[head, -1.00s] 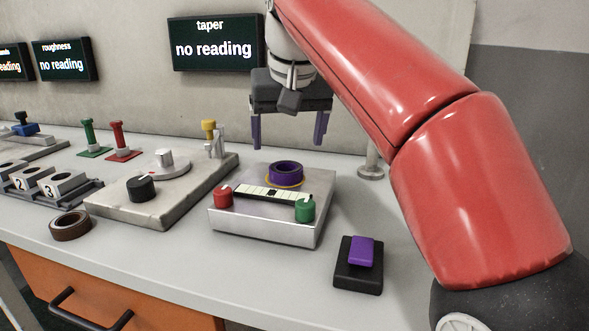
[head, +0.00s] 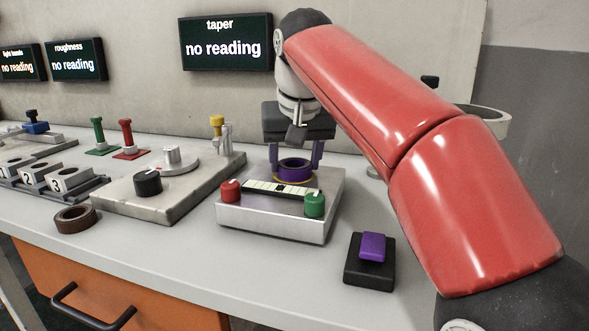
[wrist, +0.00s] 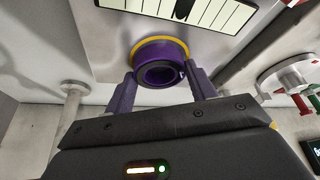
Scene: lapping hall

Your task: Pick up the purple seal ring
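The purple seal ring (head: 295,169) sits on a metal block (head: 275,226), with a yellow band around its base. In the wrist view the ring (wrist: 158,66) lies just ahead of the fingers, its round opening showing. My gripper (head: 295,162) is lowered over the block, its two purple fingers spread on either side of the ring. The gripper also shows in the wrist view (wrist: 160,88), open, with the fingertips near the ring's two sides. I cannot tell whether the fingers touch it.
The block carries a red knob (head: 230,190), a green knob (head: 314,205) and a level-like strip (head: 270,187) in front of the ring. A black base with a purple switch (head: 372,247) stands at the front right. A brown ring (head: 75,219) lies left. A plate with a black knob (head: 148,183) stands beside the block.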

